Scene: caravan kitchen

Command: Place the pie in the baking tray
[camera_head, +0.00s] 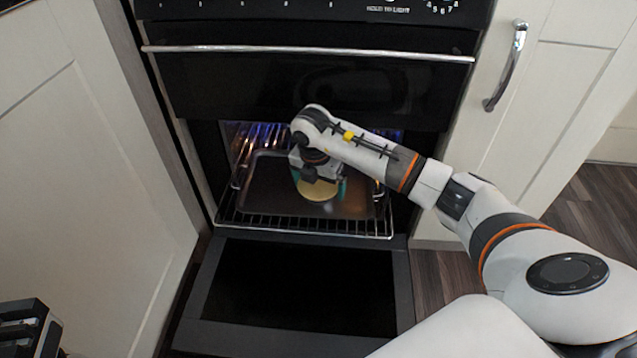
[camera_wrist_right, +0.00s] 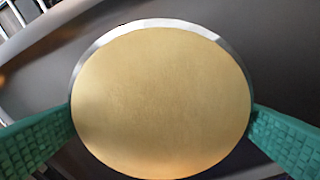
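The pie (camera_head: 318,190) is round and pale golden, with a thin silvery rim. It fills most of the right wrist view (camera_wrist_right: 160,100). The dark rectangular baking tray (camera_head: 268,190) lies on the pulled-out oven rack. My right gripper (camera_head: 319,185) points down over the tray, its green fingers on opposite sides of the pie, touching its rim. The pie is within the tray's outline; whether it rests on the tray's floor or hangs just above it, I cannot tell. My left gripper (camera_head: 30,328) shows only partly at the lower left corner, away from the oven; its fingertips are hidden.
The oven door (camera_head: 300,285) is folded down in front. The wire rack (camera_head: 300,226) sticks out of the lit oven. The oven's upper door and bar handle (camera_head: 300,50) are above my right arm. White cupboards (camera_head: 75,150) flank the oven on both sides.

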